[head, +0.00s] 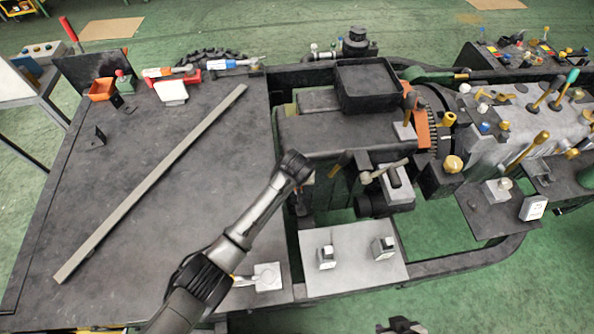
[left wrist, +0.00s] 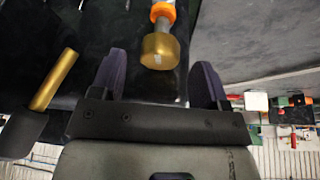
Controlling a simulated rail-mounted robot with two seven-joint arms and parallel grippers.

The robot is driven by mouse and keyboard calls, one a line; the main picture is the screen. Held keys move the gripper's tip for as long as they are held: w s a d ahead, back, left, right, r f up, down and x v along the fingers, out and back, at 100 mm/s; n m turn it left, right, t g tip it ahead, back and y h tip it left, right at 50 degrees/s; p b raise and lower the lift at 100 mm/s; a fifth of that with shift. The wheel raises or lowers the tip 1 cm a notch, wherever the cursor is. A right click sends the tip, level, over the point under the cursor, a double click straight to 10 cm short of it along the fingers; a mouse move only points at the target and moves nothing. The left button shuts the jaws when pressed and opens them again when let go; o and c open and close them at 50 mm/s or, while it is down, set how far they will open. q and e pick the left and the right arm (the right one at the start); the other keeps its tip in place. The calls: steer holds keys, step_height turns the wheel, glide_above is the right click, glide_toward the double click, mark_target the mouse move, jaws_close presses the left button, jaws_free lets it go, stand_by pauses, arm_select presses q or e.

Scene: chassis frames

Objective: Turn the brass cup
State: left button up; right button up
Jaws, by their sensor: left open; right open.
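The brass cup (left wrist: 160,50) shows in the left wrist view as a short gold cylinder below an orange ring on a grey shaft. My left gripper (left wrist: 161,66) is open, with a dark finger on each side of the cup in the picture. Gaps show between the cup and both fingers; I cannot tell the depth between them. In the head view my left arm reaches to the left end of the dark machine block (head: 335,130); its fingers and the cup there are hidden. My right gripper (head: 400,326) is open and empty at the bottom edge, partly cut off.
A brass rod (left wrist: 54,79) stands left of my left gripper. The dark bench (head: 190,150) carries a long grey bar (head: 150,185). A pale plate (head: 352,264) with two small blocks lies in front of the machine. Another brass knob (head: 453,164) is farther right.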

arm_select(q)
steer(key=p+v, duration=0.2)
steer(key=v, duration=0.9)
steer(key=shift+r, duration=0.15)
steer(key=shift+s, duration=0.1)
